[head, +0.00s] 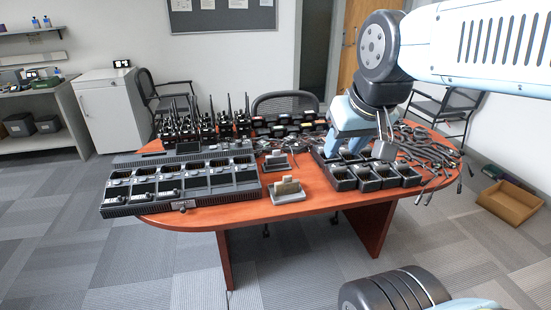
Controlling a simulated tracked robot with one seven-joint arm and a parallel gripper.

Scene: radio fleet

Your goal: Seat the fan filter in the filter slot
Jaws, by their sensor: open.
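My gripper (357,146) points down over the right half of the table, above a group of black pockets (372,176). Its jaws are apart, and I see nothing held between them. I cannot pick out the fan filter for certain. A pale flat block (287,187) stands upright in a small grey holder (289,199) at the front middle, left of my gripper. A similar block in a holder (276,161) is behind it. A long black multi-bay charger (185,185) lies at the left front, with a small knob on its front face. I cannot make out the filter slot.
Several radios with antennas (205,125) stand at the back left. Dark items in rows (290,122) lie at the back middle. Many cables or tools (428,150) clutter the right end of the wooden table (240,212). A bare strip runs along its front edge.

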